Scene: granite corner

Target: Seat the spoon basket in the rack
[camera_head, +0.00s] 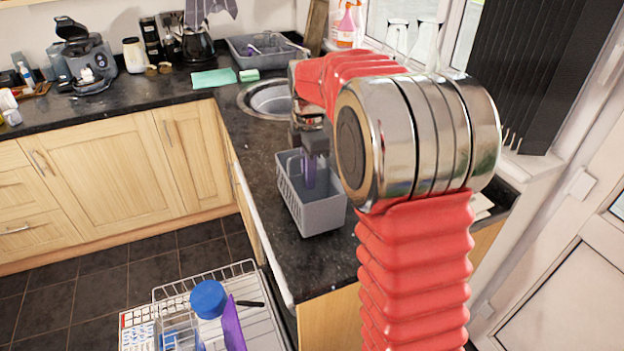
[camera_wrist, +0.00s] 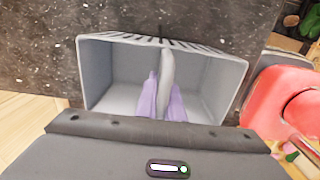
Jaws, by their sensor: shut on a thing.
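The spoon basket (camera_head: 318,216) is a grey slotted box, roughly upright by the front edge of the dark worktop. I cannot tell whether its base touches the worktop. My gripper (camera_head: 309,178) reaches down into it from above. In the wrist view, the purple fingers of my gripper (camera_wrist: 162,105) are shut on both sides of the grey middle divider of the basket (camera_wrist: 115,75). Both compartments look empty where visible. The rack (camera_head: 270,325) is a pale wire rack low at the bottom of the head view, below worktop level. The picture edge cuts off part of it.
A blue-topped item (camera_head: 208,299), a purple upright piece (camera_head: 233,328) and a dark-handled item (camera_head: 250,303) are in the rack. Behind the basket are a round sink (camera_head: 268,99) and a grey tub (camera_head: 244,47). Worktop left of the sink holds green cloths (camera_head: 214,78).

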